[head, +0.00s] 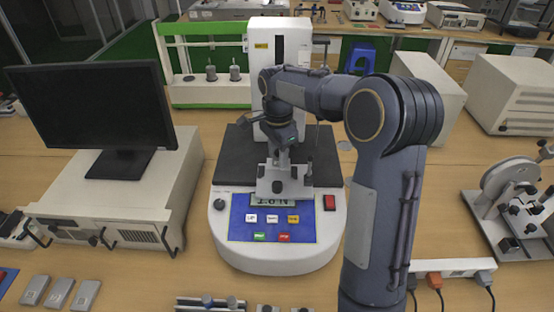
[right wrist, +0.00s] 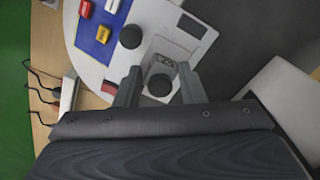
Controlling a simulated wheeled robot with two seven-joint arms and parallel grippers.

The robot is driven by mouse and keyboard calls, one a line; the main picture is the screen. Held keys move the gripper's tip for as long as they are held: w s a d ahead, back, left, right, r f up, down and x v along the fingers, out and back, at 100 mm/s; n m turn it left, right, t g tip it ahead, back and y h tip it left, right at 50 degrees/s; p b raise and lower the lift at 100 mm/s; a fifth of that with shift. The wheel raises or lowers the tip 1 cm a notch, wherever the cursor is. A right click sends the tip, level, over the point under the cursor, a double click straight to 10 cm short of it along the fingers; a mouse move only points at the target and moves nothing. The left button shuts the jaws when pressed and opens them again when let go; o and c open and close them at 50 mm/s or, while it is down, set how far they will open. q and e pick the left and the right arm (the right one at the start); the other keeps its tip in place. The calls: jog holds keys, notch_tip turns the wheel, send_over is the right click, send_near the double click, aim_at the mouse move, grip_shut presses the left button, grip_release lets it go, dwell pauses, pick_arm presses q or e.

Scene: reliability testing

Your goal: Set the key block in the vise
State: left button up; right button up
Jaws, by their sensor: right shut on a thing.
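The vise (head: 270,184) is a pale metal fixture with black knobs on the test machine's dark platform; it also shows in the right wrist view (right wrist: 185,38). My right gripper (head: 284,157) points down over the vise. In the right wrist view my right gripper (right wrist: 160,78) has its two grey fingers shut on a small grey block, which I take for the key block (right wrist: 161,66). A black knob partly covers the block there. In the head view the block is hard to make out, and I cannot tell whether it is seated. My left gripper is not in view.
The test machine (head: 270,255) has a blue button panel and a tall white column behind the vise. Several grey blocks (head: 59,292) lie at front left. A monitor (head: 95,110) stands left; a metal wheel device (head: 505,205) and power strip (head: 455,267) are right.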

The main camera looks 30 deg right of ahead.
jog(key=shift+w+d+f, duration=0.2)
jog(key=shift+w+f, duration=0.2)
jog(key=shift+f, duration=0.15)
jog(key=shift+w+d+f, duration=0.2)
jog(key=shift+w+f, duration=0.2)
jog(key=shift+f, duration=0.1)
jog(key=shift+w+d+f+p, duration=0.15)
jog(key=shift+f+p, duration=0.3)
jog(key=shift+f, duration=1.4)
jog(key=shift+w, duration=0.1)
jog(key=shift+f, duration=0.2)
jog(key=o, duration=1)
jog(key=shift+o, duration=0.2)
jog(key=shift+r, duration=0.1)
